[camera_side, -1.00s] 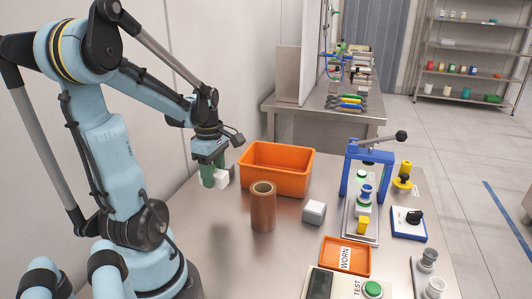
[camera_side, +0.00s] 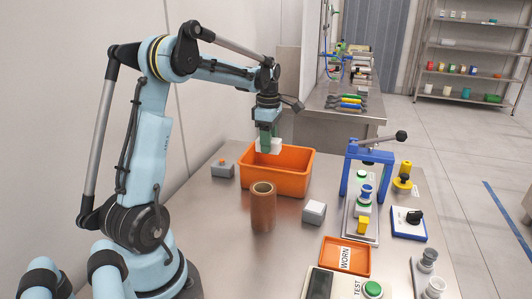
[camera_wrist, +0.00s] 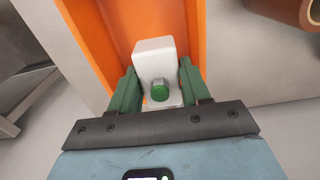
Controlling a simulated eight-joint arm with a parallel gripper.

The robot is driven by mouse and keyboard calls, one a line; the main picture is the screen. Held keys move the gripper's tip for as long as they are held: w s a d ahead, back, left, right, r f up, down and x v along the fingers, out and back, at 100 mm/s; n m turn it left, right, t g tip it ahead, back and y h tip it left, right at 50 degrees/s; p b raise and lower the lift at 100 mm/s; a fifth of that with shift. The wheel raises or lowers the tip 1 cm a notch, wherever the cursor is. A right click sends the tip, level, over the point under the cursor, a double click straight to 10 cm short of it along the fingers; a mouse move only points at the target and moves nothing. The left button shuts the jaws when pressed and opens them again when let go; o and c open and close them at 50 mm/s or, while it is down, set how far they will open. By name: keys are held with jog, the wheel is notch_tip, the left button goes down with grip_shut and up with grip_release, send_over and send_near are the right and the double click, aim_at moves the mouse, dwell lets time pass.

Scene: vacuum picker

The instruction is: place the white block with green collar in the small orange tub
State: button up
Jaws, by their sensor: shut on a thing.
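My gripper (camera_side: 265,138) has green fingers and is shut on a white block (camera_side: 272,147). In the wrist view the white block (camera_wrist: 152,50) sits between the two fingers, with a green round part on a small metal neck facing the camera. The block hangs over the opening of an orange tub (camera_side: 275,181) at the back of the table. The tub's orange inside (camera_wrist: 108,32) shows around the block in the wrist view. How far the block is above the tub floor cannot be told. A smaller, shallow orange tray (camera_side: 345,270) marked WORN is at the front.
A brown tube (camera_side: 263,210) stands in front of the tub. A blue press (camera_side: 385,157) and a tester (camera_side: 345,288) occupy the right side.

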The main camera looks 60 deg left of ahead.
aim_at(278, 141)
jog(key=shift+w+f, duration=0.2)
jog(key=shift+w, duration=1.05)
jog(key=shift+w+d+f, duration=0.1)
jog(key=shift+w+f, duration=0.15)
notch_tip(278, 141, down, 10)
jog(key=shift+r, duration=0.15)
jog(key=o, duration=1.1)
